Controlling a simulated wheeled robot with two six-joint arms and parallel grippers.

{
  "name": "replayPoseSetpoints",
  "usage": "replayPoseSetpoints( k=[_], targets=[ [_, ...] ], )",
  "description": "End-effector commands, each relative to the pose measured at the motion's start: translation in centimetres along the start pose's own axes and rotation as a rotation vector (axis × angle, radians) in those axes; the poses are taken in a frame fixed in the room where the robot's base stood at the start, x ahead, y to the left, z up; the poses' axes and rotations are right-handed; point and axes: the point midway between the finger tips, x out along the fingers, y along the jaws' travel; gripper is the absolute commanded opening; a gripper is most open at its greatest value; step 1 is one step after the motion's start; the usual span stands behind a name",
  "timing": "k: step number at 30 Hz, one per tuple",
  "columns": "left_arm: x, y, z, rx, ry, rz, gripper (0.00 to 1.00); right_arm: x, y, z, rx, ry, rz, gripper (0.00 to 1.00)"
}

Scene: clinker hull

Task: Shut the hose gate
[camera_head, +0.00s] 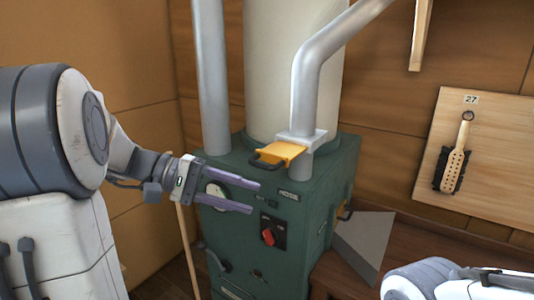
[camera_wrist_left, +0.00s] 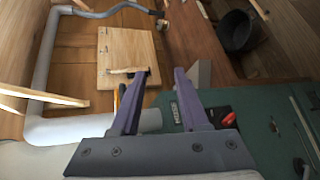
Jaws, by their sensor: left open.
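The hose gate (camera_head: 282,152) is a yellow slide plate with a dark loop handle. In the head view it sticks out to the left of a grey collar (camera_head: 302,139) on the bent grey hose pipe (camera_head: 322,50), above the green machine (camera_head: 285,215). My left gripper (camera_head: 254,198) is open and empty, in front of the machine, lower than the gate's handle and apart from it in the picture. In the left wrist view the open jaws (camera_wrist_left: 160,74) show, with only a sliver of yellow (camera_wrist_left: 122,91) beside the left finger. My right gripper is out of view.
A red switch (camera_head: 268,237) and a round gauge (camera_head: 215,193) are on the machine's front. A second straight grey pipe (camera_head: 211,75) stands left of the cream cylinder (camera_head: 290,65). A brush (camera_head: 454,165) hangs on a board at right. A dark pot (camera_wrist_left: 238,32) shows in the wrist view.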

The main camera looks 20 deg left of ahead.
Motion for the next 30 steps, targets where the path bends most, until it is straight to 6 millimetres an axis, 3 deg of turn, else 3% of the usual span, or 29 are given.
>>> replayPoseSetpoints(
  k=[1, 3, 6, 9, 14, 24, 30],
  targets=[
    [-2.5, 1.2, -0.8, 0.004, 0.052, 0.066, 0.45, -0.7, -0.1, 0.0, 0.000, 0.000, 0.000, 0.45],
    [-5.0, 2.2, -1.5, 0.024, 0.100, 0.139, 0.45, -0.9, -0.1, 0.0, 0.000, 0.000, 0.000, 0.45],
    [-7.2, 3.0, -1.9, 0.047, 0.143, 0.198, 0.45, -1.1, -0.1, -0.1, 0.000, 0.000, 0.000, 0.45],
    [-7.7, 3.4, -2.1, 0.057, 0.158, 0.222, 0.45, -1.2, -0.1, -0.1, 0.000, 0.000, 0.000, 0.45],
    [-5.8, 4.0, -2.3, 0.058, 0.154, 0.223, 0.45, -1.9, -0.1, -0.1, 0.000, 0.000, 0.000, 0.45],
    [0.2, 5.4, -3.2, 0.055, 0.152, 0.220, 0.45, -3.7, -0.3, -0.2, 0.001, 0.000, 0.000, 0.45],
    [2.0, 5.6, -3.5, 0.056, 0.156, 0.219, 0.45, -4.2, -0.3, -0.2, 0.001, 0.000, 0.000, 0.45]
  ],
)
